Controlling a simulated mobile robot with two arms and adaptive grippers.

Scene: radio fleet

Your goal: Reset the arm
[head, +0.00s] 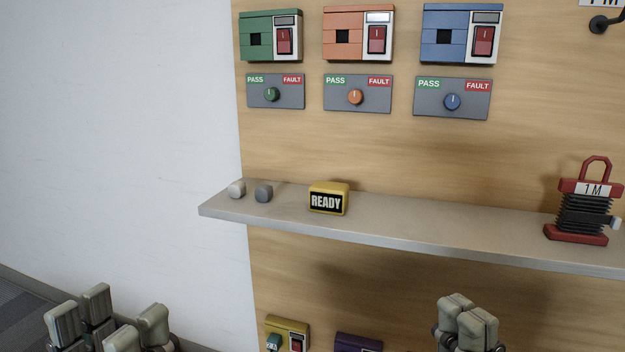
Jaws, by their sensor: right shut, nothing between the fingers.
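My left gripper (108,320) is at the lower left, in front of the white wall. Its grey finger pads stand apart with a gap between them, and nothing shows in the gap. My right gripper (467,315) is at the lower middle right, below the shelf and in front of the wooden board. Its pads are together with nothing between them. The lower parts of both arms are out of the picture.
A grey shelf (400,234) crosses the wooden board (400,150). It holds two small knobs (237,189), a yellow READY block (328,199) and a red-and-black 1 M item (583,215). Green (256,22), orange (344,20) and blue (445,20) radios hang above PASS/FAULT dials. Yellow (287,326) and purple (358,344) units show below.

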